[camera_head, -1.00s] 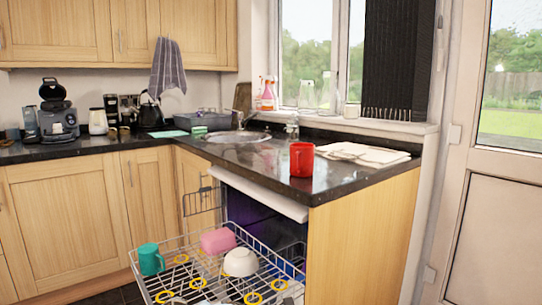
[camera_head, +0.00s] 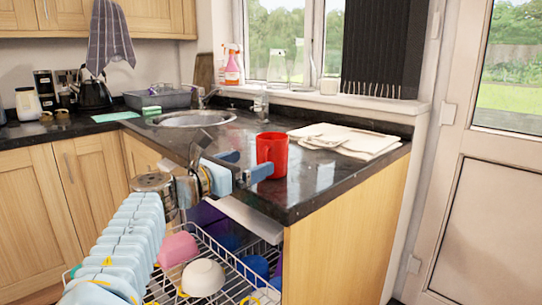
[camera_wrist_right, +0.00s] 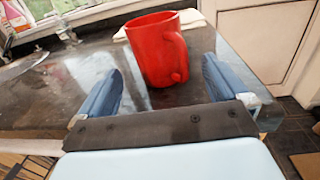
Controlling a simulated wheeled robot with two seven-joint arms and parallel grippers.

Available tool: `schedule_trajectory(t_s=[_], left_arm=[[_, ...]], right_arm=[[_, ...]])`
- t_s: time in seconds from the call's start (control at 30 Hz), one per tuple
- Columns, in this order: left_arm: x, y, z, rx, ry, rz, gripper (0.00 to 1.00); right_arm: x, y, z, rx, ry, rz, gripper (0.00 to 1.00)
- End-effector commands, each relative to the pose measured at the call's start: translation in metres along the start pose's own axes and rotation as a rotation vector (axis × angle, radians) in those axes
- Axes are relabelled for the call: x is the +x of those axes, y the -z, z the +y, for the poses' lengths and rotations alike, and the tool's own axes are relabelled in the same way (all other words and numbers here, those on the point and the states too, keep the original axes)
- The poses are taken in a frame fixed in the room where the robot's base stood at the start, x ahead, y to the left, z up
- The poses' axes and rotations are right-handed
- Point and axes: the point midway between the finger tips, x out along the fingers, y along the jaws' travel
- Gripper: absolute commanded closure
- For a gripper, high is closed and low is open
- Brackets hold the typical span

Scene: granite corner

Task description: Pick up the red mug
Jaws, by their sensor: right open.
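The red mug (camera_head: 272,155) stands upright on the dark granite worktop near its front corner. In the right wrist view the mug (camera_wrist_right: 161,50) is just ahead of the fingers, with its handle toward the right. My right gripper (camera_head: 246,165) reaches in from the lower left and is beside the mug in the head view. Its two blue fingers (camera_wrist_right: 165,85) are spread apart, with nothing held between them. The mug is beyond the palm and roughly in line with the gap; whether a fingertip touches it I cannot tell. My left gripper is not in view.
Folded cloths (camera_head: 345,140) lie behind and right of the mug. A sink (camera_head: 190,118) with a tap is at the back left. Below the worktop edge, an open dishwasher rack (camera_head: 238,283) holds a white bowl (camera_head: 203,277) and a pink container (camera_head: 178,249).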

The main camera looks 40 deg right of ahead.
Motion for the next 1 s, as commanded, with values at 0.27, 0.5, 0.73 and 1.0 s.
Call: schedule_trajectory(t_s=[0.27, 0.5, 0.73, 1.0], left_arm=[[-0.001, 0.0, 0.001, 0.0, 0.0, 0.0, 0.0], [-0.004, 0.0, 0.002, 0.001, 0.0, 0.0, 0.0], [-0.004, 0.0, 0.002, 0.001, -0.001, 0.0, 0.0], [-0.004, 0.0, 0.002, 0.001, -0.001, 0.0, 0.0]], right_arm=[[0.03, 0.0, 0.001, 0.001, 0.001, 0.001, 0.0], [0.067, -0.001, 0.004, 0.001, 0.001, 0.001, 0.0], [0.075, 0.0, 0.005, 0.002, -0.002, 0.001, 0.0], [0.075, 0.0, 0.005, 0.002, -0.002, 0.002, 0.28]])
